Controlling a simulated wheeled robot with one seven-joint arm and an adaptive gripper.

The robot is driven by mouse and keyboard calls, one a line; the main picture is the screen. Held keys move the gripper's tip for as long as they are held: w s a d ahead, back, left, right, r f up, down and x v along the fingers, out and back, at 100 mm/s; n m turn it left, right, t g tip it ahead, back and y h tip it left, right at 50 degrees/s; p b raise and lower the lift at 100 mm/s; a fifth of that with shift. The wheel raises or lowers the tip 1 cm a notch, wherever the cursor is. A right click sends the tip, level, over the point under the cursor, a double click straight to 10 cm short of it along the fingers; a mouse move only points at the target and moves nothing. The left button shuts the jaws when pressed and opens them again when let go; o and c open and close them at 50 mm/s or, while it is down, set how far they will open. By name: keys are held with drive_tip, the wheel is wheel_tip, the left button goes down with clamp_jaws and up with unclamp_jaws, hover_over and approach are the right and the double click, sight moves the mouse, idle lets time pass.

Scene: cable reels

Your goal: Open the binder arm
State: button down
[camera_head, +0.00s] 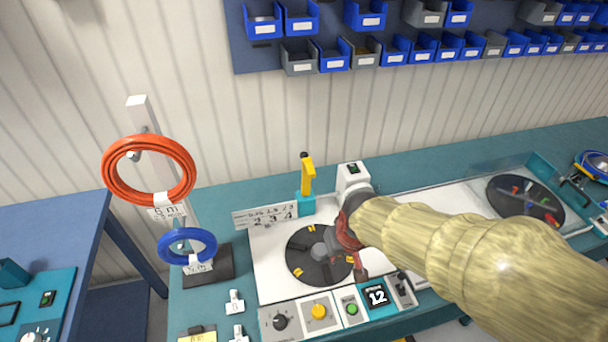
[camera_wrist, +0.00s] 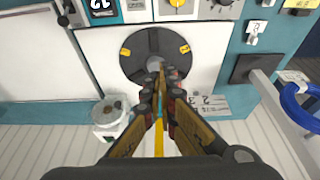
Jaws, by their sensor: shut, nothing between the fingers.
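The yellow binder arm (camera_head: 307,177) stands upright with a black tip on a teal block (camera_head: 304,204) at the back edge of the white panel. In the wrist view a narrow yellow strip, apparently the binder arm (camera_wrist: 159,145), shows behind my gripper's finger linkages. My gripper (camera_wrist: 162,74) is shut and empty, its tips over the dark round reel plate (camera_wrist: 136,42). In the head view my gripper (camera_head: 358,268) is over the right side of the reel plate (camera_head: 306,268), in front and to the right of the binder arm, apart from it.
A number scale (camera_head: 265,215) lies left of the binder arm. A white device (camera_head: 352,177) stands to its right, close to my wrist. Knobs and a display reading 12 (camera_head: 376,295) line the front. An orange coil (camera_head: 149,200) and a blue coil (camera_head: 187,262) hang at left.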

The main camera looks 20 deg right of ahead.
drive_tip(key=w+f+t+p, duration=0.2)
drive_tip(key=w+f+t, duration=0.1)
drive_tip(key=w+f, duration=0.1)
drive_tip(key=w+f+t+p, duration=0.1)
drive_tip(key=w+f+t, duration=0.2)
drive_tip(key=w+f, duration=0.2)
drive_tip(key=w+f+t+p, duration=0.2)
drive_tip(key=w+f+t, duration=0.1)
drive_tip(key=w+f, duration=0.2)
drive_tip(key=shift+w+d+f+p, duration=0.1)
drive_tip(key=shift+w+p, duration=0.05)
drive_tip(key=shift+w, duration=0.5)
drive_tip(key=shift+w+f+p, duration=0.1)
drive_tip(key=shift+w+p, duration=0.05)
drive_tip(key=shift+w, duration=0.45)
wheel_tip(320, 180, up, 10)
drive_tip(key=t, duration=0.6)
drive_tip(key=r+p, duration=0.2)
hover_over(307, 179)
drive_tip(key=s+a, duration=0.2)
drive_tip(key=s, duration=0.2)
drive_tip(key=shift+w+d+t, duration=0.1)
drive_tip(key=shift+w+t, duration=0.05)
drive_tip(key=shift+t, duration=0.15)
